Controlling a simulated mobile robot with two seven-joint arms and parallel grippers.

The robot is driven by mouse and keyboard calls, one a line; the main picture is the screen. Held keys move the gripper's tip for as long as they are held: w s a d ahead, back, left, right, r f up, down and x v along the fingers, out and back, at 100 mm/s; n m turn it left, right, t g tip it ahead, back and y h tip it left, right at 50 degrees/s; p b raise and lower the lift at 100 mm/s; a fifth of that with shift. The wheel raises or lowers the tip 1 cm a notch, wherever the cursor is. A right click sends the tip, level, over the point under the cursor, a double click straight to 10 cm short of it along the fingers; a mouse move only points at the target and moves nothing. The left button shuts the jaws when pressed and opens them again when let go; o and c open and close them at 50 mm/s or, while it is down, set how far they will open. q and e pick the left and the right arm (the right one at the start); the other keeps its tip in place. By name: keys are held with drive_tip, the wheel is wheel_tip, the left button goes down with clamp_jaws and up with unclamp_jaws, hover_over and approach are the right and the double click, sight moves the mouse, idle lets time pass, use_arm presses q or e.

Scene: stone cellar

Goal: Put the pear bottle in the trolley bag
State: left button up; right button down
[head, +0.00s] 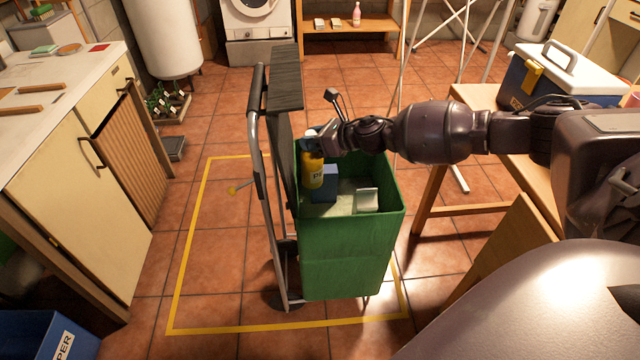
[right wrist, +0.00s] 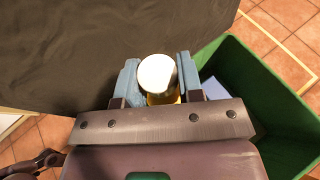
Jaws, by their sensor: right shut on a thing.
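The pear bottle (head: 313,172) is yellow with a white cap. It is upright inside the green trolley bag (head: 345,245), near its left back corner beside the dark flap. My right gripper (head: 312,143) reaches in from the right and is shut on the bottle's top. In the right wrist view the white cap (right wrist: 157,73) shows between the two blue-grey fingers, and the bag's green wall (right wrist: 262,95) is at the right. I cannot tell if the bottle touches the bag's floor. My left gripper is not in view.
A dark blue box (head: 326,184) and a pale box (head: 367,200) are in the bag beside the bottle. The trolley's handle frame (head: 257,150) and dark flap (head: 284,92) rise at the left. A table with a cool box (head: 565,77) stands at the right. Yellow tape (head: 187,250) marks the floor.

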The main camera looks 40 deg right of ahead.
drive_tip(key=b, duration=0.2)
hover_over(322, 178)
drive_tip(key=w+a, duration=0.1)
drive_tip(key=w, duration=0.1)
drive_tip(key=f, duration=0.7)
drive_tip(key=shift+a+f, duration=0.15)
drive_tip(key=shift+a, duration=0.05)
wheel_tip(322, 178, down, 6)
drive_tip(key=shift+w+r+b, duration=0.1)
drive_tip(key=shift+r+b, duration=0.05)
drive_tip(key=shift+b, duration=0.7)
drive_tip(key=shift+f, duration=0.25)
wheel_tip(322, 178, down, 4)
drive_tip(key=shift+b, duration=0.85)
drive_tip(key=shift+f, duration=0.25)
drive_tip(key=c, duration=0.8)
unclamp_jaws()
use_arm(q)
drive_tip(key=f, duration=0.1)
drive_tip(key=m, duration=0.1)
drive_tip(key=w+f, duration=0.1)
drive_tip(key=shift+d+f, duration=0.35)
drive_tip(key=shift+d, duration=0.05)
use_arm(e)
drive_tip(key=shift+o, duration=0.2)
